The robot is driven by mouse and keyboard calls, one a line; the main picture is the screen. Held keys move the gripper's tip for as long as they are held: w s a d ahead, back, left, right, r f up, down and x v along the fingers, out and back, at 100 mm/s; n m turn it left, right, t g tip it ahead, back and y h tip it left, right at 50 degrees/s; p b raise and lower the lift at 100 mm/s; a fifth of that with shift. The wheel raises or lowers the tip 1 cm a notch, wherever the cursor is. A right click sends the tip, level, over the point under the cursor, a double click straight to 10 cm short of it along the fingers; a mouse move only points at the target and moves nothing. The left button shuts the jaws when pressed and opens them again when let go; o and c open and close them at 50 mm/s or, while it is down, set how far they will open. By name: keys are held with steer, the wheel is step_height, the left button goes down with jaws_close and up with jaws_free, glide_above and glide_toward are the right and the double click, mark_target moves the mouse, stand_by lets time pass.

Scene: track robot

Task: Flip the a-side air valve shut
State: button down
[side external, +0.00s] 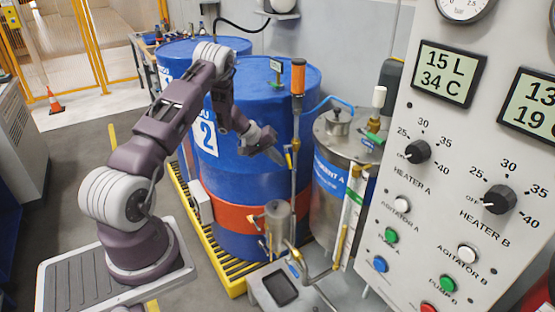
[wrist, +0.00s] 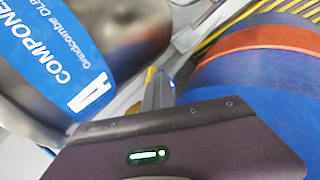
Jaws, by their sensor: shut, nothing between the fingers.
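My gripper (side external: 284,157) is shut and empty. It is in front of the blue drum, with its tip close to the upright pump tube (side external: 295,125) that has an orange top; I cannot tell whether they touch. In the wrist view the narrow shut fingers (wrist: 158,90) point away past the gripper body, with a small blue and yellow part near their tip. I cannot pick out the a-side air valve with certainty, nor its handle position. The steel Component A tank (side external: 329,205) stands right of the gripper and shows in the wrist view with its blue label (wrist: 62,50).
The blue drum (side external: 245,185) with an orange band stands on a yellow-edged grating (side external: 202,228). A small metal cup with pipes (side external: 277,215) is below the gripper. A blue hose (side external: 335,101) runs above the tank. The control panel (side external: 440,130) fills the right side.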

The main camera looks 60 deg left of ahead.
steer(key=n+h, duration=0.1)
steer(key=h, duration=0.2)
steer(key=shift+d+r, duration=0.15)
steer(key=shift+d+r+h, duration=0.15)
steer(key=shift+d+h, duration=0.05)
steer(key=shift+h, duration=0.1)
steer(key=shift+d+r, duration=0.1)
stand_by(0.5)
stand_by(1.0)
steer(key=shift+a+r, duration=0.25)
steer(key=shift+a, duration=0.55)
